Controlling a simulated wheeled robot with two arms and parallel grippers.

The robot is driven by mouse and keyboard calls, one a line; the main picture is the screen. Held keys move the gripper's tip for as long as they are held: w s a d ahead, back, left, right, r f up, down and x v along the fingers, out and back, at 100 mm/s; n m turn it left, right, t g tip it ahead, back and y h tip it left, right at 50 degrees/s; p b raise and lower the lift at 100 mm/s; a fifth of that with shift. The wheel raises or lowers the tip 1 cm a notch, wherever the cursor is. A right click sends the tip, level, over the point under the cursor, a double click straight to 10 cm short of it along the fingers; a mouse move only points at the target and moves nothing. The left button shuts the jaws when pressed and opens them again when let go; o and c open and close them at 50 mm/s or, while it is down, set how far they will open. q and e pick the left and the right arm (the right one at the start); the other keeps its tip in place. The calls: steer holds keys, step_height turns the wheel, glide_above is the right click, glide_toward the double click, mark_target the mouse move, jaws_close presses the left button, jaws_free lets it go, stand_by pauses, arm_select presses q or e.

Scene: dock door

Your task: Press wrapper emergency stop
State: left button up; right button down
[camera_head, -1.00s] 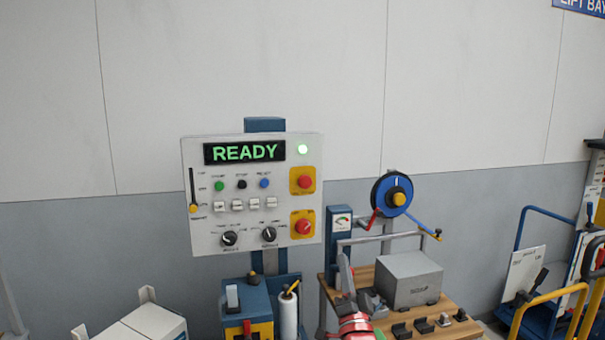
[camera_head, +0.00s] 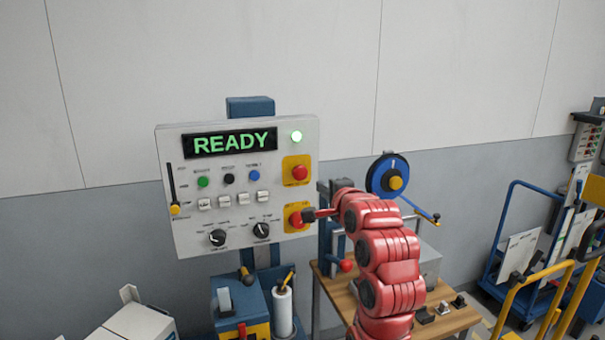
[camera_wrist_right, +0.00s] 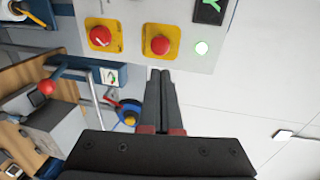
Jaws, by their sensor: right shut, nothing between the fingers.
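The white control panel (camera_head: 190,240) shows a lit READY display (camera_head: 228,142). On its right side are two red buttons on yellow plates, an upper one (camera_head: 299,173) and a lower one (camera_head: 297,216). Their labels are too small to read. My right gripper (camera_head: 306,215) is shut and empty, its tips overlapping the lower button's right edge in the head view; contact cannot be told. In the right wrist view the shut fingers (camera_wrist_right: 160,74) point toward the panel, with the upper button (camera_wrist_right: 160,45) beyond the tips and the lower button (camera_wrist_right: 100,36) to the left. My left gripper is not in view.
A green lamp (camera_head: 296,136), small buttons, switches and black knobs (camera_head: 217,238) share the panel. A wooden bench (camera_head: 343,296) and a blue reel (camera_head: 388,175) stand to the right, near my arm. Carts (camera_head: 520,245) are at far right.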

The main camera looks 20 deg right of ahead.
steer(key=p, duration=0.7)
glide_toward(301, 174)
steer(key=w, duration=0.6)
steer(key=shift+w+f, duration=0.2)
steer(key=shift+f, duration=0.15)
steer(key=shift+w+f, duration=0.15)
steer(key=shift+w, duration=0.1)
